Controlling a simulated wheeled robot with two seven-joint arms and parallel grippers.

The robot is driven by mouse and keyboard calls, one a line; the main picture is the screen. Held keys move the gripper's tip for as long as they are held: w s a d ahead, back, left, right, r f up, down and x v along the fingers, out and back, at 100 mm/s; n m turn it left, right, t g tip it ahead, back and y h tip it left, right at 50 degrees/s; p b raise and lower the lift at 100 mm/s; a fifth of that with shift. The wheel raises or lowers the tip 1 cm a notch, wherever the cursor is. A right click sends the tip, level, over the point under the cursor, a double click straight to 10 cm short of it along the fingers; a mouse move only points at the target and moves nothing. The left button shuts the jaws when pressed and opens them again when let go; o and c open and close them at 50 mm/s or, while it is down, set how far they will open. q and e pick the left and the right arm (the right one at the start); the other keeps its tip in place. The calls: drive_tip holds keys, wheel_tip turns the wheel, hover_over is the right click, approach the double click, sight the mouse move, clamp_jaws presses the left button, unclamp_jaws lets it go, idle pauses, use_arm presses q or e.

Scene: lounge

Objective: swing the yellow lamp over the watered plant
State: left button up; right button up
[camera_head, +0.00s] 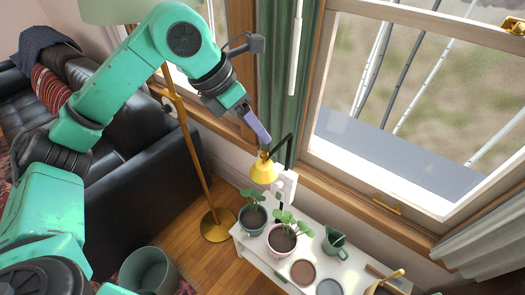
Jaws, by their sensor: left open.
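The yellow lamp (263,171) has a small cone shade on a dark jointed arm and hangs near the back edge of the white shelf. Its shade is above and just behind two potted plants. One plant is in a teal pot (252,219), the other in a pale pink pot (282,240). I cannot tell for certain which was watered. My left gripper (265,145) points down right above the lamp shade, close to its top and the dark arm. Its jaws are seen edge-on; I cannot tell if they touch the lamp. My right gripper is not in view.
The white shelf (258,262) also holds a green watering can (334,243), a brown round dish (302,272) and a grey one (329,287). A brass floor lamp (195,165) stands left of my gripper. A green curtain (274,90) and window are behind.

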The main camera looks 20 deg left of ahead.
sight(262, 153)
use_arm(q)
drive_tip(key=shift+y, duration=0.7)
drive_tip(key=a+p+x, duration=0.1)
drive_tip(key=x, duration=0.3)
drive_tip(key=p+x, duration=0.1)
drive_tip(key=x, duration=0.3)
drive_tip(key=a+p+x, duration=0.1)
drive_tip(key=x, duration=0.3)
drive_tip(key=shift+w+a+f, duration=0.25)
drive_tip(key=shift+w+f, duration=0.05)
drive_tip(key=shift+f, duration=0.3)
drive_tip(key=shift+w+d+f, duration=0.1)
drive_tip(key=shift+w+f, duration=0.05)
drive_tip(key=shift+f, duration=0.35)
clamp_jaws()
drive_tip(key=shift+r, duration=0.1)
